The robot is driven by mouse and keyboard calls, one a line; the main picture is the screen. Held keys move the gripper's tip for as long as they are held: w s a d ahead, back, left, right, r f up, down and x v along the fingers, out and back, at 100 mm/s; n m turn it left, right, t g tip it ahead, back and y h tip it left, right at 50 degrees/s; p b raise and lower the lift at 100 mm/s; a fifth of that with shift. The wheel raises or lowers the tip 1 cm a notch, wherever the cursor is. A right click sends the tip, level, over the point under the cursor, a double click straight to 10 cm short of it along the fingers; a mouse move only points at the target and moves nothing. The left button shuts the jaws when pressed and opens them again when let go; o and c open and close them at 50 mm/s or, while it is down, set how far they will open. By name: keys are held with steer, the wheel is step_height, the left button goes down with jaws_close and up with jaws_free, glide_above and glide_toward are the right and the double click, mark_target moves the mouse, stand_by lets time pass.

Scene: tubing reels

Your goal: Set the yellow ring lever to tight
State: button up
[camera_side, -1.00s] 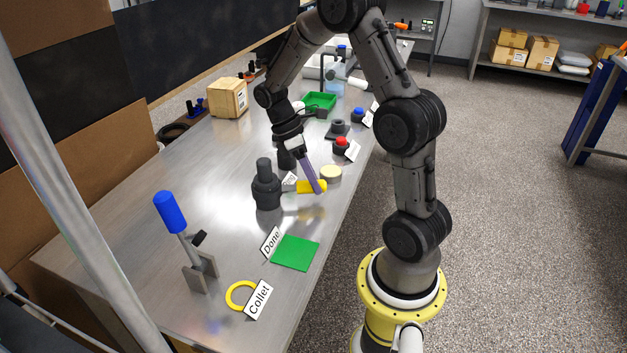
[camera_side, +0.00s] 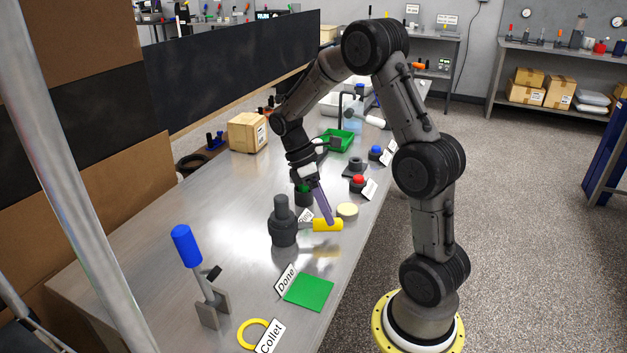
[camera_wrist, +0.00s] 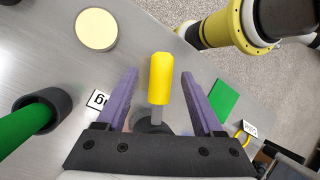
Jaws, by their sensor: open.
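The lever has a yellow handle (camera_side: 327,225) that lies roughly level and points right from a dark post (camera_side: 283,228) on the bench. In the wrist view the yellow handle (camera_wrist: 161,80) and its grey shaft lie between the two purple fingers. My gripper (camera_wrist: 161,74) is open, with a gap on each side of the handle. In the side view my gripper (camera_side: 329,221) reaches down to the handle, and the far finger is hard to make out. A white card beside the post is partly hidden, so its lettering cannot be read in full.
A pale yellow disc (camera_side: 347,210) and a red button (camera_side: 358,180) stand near the handle. A green cylinder in a dark cup (camera_wrist: 45,108) is close on the left. A blue-handled lever (camera_side: 187,245), green square (camera_side: 309,292) and yellow ring (camera_side: 252,333) are nearer the camera.

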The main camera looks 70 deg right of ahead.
steer(key=v, duration=1.1)
steer(key=shift+r, duration=0.25)
steer(key=shift+w, duration=0.1)
steer(key=s+a+r+n+t+h, duration=0.1)
steer(key=s+a+r+t+h, duration=0.1)
steer(key=s+a+r+t, duration=0.5)
steer(key=s+a+f+m+t+y, duration=0.1)
steer(key=s+a+f+m+t, duration=0.3)
steer(key=a, duration=0.6)
steer(key=s+m, duration=0.2)
steer(key=s, duration=0.1)
steer(key=shift+f+m, duration=0.2)
steer(key=shift+m, duration=0.2)
